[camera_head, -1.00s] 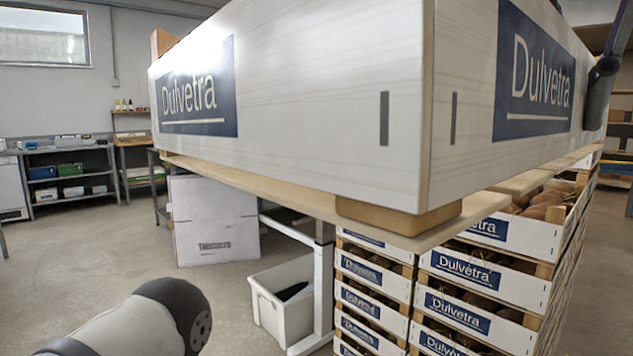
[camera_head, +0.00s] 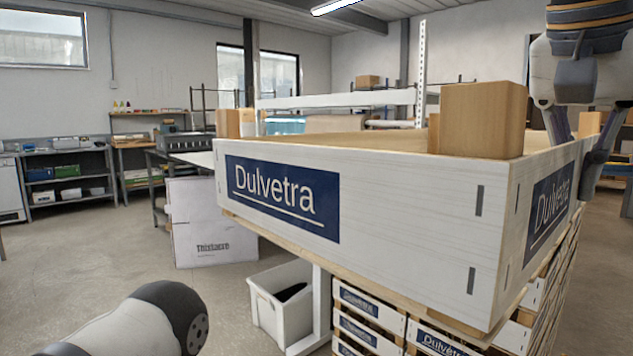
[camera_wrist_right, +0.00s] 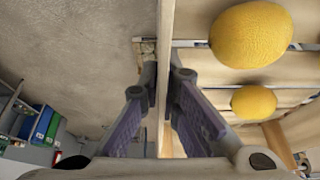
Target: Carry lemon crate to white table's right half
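The lemon crate (camera_head: 400,205) is a large white wooden crate with blue Dulvetra labels and wooden corner blocks. It fills the right middle of the head view, its inside mostly hidden by its near wall. My right gripper (camera_head: 580,165) is at its right side wall. In the right wrist view my right gripper (camera_wrist_right: 163,80) has a finger on each side of that thin wall, shut on it. Two lemons (camera_wrist_right: 252,35) show inside the crate there. A white surface (camera_head: 203,159), perhaps the white table, shows just left of the crate. My left gripper is out of view.
Stacked Dulvetra crates (camera_head: 368,318) stand below the held crate. A white bin (camera_head: 283,305) and a white carton (camera_head: 212,230) stand on the floor to the left. Shelves (camera_head: 70,180) line the left wall. The floor at left is clear.

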